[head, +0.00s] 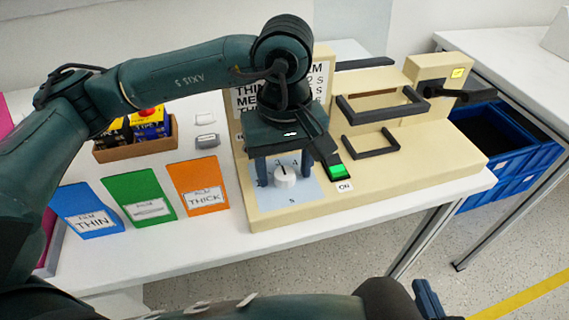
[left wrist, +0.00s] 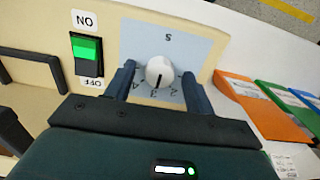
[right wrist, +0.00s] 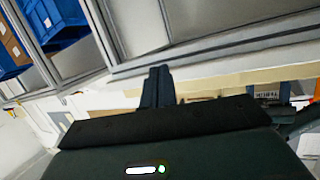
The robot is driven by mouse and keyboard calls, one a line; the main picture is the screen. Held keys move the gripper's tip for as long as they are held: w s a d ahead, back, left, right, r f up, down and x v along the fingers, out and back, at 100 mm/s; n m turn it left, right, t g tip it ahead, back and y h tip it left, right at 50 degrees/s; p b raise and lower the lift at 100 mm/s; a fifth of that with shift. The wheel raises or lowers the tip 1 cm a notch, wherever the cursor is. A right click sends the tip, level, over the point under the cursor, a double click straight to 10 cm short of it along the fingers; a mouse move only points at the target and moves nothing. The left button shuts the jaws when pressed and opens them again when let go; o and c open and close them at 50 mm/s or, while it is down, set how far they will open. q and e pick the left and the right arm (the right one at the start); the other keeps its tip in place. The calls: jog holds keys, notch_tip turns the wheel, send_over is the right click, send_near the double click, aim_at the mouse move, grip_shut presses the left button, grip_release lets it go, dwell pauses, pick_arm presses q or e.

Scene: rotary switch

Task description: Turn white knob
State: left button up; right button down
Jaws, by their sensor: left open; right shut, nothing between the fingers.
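The white knob (head: 285,177) sits on a light blue dial plate (head: 306,191) with numbers, at the front left of the beige machine. It has a dark pointer line and also shows in the left wrist view (left wrist: 159,71). My left gripper (head: 284,175) is open above the plate, with one finger on each side of the knob. In the left wrist view gaps show between the knob and both fingers (left wrist: 160,78). My right gripper (head: 420,290) is low at the bottom right of the head view. In the right wrist view its fingers (right wrist: 158,85) are together and empty.
A green lit ON/OFF switch (head: 336,172) is just right of the dial. Black handles (head: 371,143) stand further right on the machine. Blue, green and orange (head: 197,186) film boxes stand to the left. Blue crates (head: 510,150) are beyond the table's right end.

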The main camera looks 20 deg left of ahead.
aim_at(284, 173)
pick_arm(q)
notch_tip(284, 173, up, 13)
jog(key=p, duration=0.1)
pick_arm(e)
jog(key=shift+r, duration=0.3)
dwell(0.4)
jog(key=shift+r, duration=0.15)
